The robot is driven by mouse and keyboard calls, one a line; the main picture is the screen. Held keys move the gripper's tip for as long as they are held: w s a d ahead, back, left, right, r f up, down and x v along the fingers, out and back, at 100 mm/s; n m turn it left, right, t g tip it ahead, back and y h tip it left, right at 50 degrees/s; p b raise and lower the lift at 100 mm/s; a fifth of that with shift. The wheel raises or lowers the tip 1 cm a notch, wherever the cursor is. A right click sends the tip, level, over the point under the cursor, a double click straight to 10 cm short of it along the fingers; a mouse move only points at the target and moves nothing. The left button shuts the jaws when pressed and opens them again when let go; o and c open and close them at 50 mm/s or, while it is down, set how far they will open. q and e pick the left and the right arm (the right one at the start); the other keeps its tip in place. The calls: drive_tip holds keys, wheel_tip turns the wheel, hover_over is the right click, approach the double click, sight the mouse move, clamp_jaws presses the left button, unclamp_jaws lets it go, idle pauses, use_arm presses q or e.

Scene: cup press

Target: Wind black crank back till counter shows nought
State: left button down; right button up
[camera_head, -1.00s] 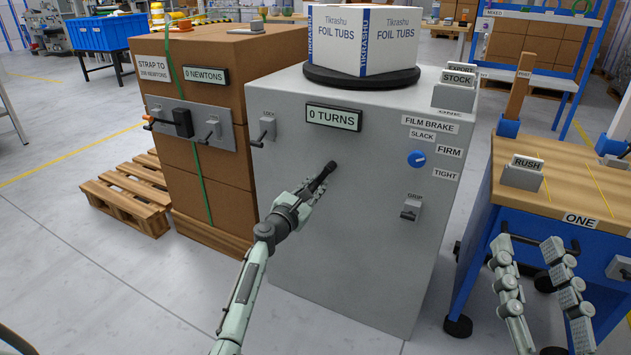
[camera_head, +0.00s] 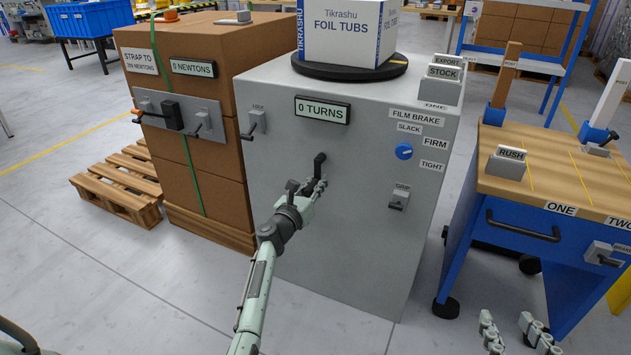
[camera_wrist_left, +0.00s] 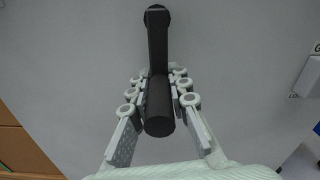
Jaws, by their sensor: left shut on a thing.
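The black crank (camera_head: 319,164) sits on the front of the grey machine (camera_head: 365,240), below the counter (camera_head: 322,110), which reads "0 TURNS". In the left wrist view the crank arm (camera_wrist_left: 157,45) hangs down from its hub, and its round grip (camera_wrist_left: 158,110) points towards the camera. My left gripper (camera_head: 317,186) is shut on this grip, with fingers on both sides of it in the wrist view (camera_wrist_left: 159,88). My right gripper (camera_head: 512,332) is open and empty at the bottom right, its fingers apart, away from the machine.
A lock lever (camera_head: 254,124), a blue film brake knob (camera_head: 404,151) and a grip switch (camera_head: 399,197) are on the same machine face. A carton (camera_head: 345,35) stands on the turntable above. A blue-framed bench (camera_head: 515,215) is at the right.

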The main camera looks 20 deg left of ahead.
sight(322, 143)
use_arm(q)
drive_tip(key=shift+a+r, duration=0.15)
drive_tip(key=shift+r, duration=0.05)
drive_tip(key=c, duration=1.5)
unclamp_jaws()
drive_tip(key=shift+c, duration=0.2)
drive_tip(key=shift+o, duration=0.6)
drive_tip(key=shift+f, duration=0.15)
wheel_tip(322, 143, up, 10)
drive_tip(key=shift+r, duration=0.1)
